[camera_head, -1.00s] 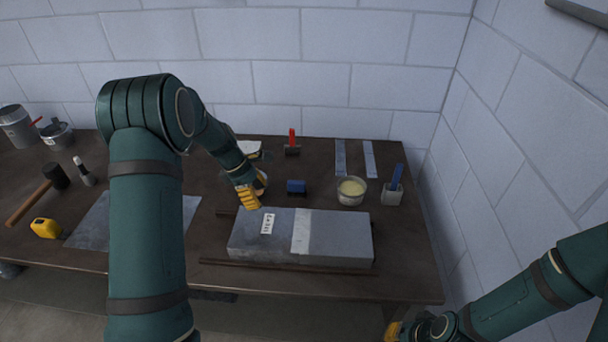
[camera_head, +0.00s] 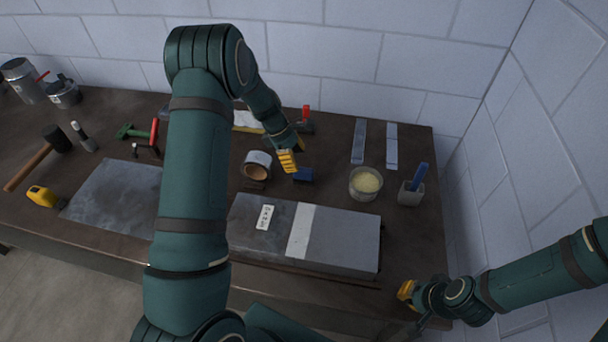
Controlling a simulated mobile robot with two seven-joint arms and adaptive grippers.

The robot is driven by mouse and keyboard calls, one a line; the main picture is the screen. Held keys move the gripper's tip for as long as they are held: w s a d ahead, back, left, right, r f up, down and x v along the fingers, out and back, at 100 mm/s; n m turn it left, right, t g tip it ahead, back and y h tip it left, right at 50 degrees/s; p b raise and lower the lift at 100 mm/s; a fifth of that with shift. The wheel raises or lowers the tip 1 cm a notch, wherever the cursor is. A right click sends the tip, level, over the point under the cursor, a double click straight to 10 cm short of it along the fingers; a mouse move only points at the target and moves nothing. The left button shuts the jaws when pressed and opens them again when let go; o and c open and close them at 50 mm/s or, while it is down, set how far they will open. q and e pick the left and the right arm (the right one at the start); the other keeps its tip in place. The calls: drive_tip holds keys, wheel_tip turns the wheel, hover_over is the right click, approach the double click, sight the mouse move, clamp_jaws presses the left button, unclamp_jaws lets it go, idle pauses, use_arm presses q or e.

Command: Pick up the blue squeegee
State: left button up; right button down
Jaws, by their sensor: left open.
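A small blue block-like piece (camera_head: 304,174), perhaps the blue squeegee, lies on the table behind the grey duct block. My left gripper (camera_head: 288,161), with yellow fingers, is open just left of the blue piece and above the table, seemingly apart from it. A second blue item (camera_head: 419,177) stands tilted in a small grey cup (camera_head: 410,195) at the right; its lower end is hidden. My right gripper (camera_head: 405,291) is low at the table's front right, away from both blue items; its fingers are too small to read.
The grey block (camera_head: 340,240) with a pale band fills the front middle. A tub of cream paste (camera_head: 365,182), a tipped-looking cup (camera_head: 257,165) and two grey strips (camera_head: 358,141) surround the blue piece. A mallet (camera_head: 40,155), yellow tape measure (camera_head: 41,197) and metal sheet (camera_head: 110,195) lie left.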

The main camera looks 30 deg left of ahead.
sight(303, 169)
use_arm(q)
drive_tip(key=x, duration=0.7)
drive_tip(key=shift+w+d, duration=0.1)
drive_tip(key=shift+d, duration=0.1)
clamp_jaws()
